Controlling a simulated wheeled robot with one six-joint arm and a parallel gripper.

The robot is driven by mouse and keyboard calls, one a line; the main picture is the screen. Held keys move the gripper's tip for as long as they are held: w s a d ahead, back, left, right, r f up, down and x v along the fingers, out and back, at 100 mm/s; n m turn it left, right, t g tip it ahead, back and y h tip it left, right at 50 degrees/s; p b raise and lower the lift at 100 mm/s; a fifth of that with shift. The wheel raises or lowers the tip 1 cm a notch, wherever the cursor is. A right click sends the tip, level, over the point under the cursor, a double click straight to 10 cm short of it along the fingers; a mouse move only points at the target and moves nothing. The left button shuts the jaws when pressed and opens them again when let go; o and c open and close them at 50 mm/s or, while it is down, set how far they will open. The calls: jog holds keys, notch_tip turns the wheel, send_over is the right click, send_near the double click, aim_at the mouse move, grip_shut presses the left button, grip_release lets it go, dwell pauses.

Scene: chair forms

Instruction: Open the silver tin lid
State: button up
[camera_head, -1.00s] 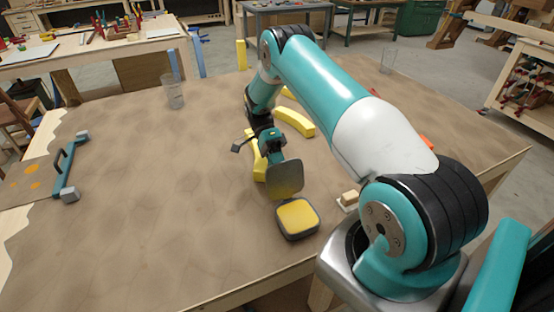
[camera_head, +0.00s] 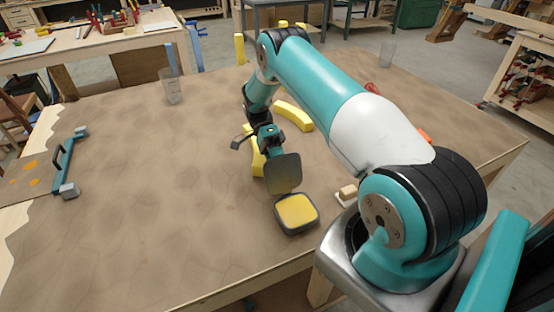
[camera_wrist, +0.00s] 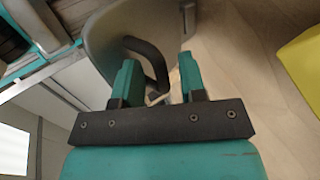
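The silver tin (camera_head: 280,221) sits near the table's front edge in the head view, with a yellow inside showing. Its grey lid (camera_head: 283,174) stands up, well open, at the tin's far side. My gripper (camera_head: 268,140) is just behind the raised lid and partly hidden by my arm. In the wrist view, the grey lid (camera_wrist: 105,32) carries a dark looped handle (camera_wrist: 150,58). My gripper's two teal fingers (camera_wrist: 160,82) are apart, with part of the handle between them. I see a gap beside the handle, so the fingers look open.
Yellow curved pieces (camera_head: 293,115) lie beyond my gripper. A small light block (camera_head: 348,192) lies right of the tin. A clear glass (camera_head: 172,87) stands at the far left. A panel with a handle (camera_head: 63,166) is at the left edge. The table's left middle is clear.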

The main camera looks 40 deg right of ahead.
jog(key=b+v, duration=0.1)
jog(key=v, duration=0.6)
jog(key=shift+w, duration=0.2)
jog(key=shift+d+r, duration=0.1)
jog(key=shift+r, duration=0.05)
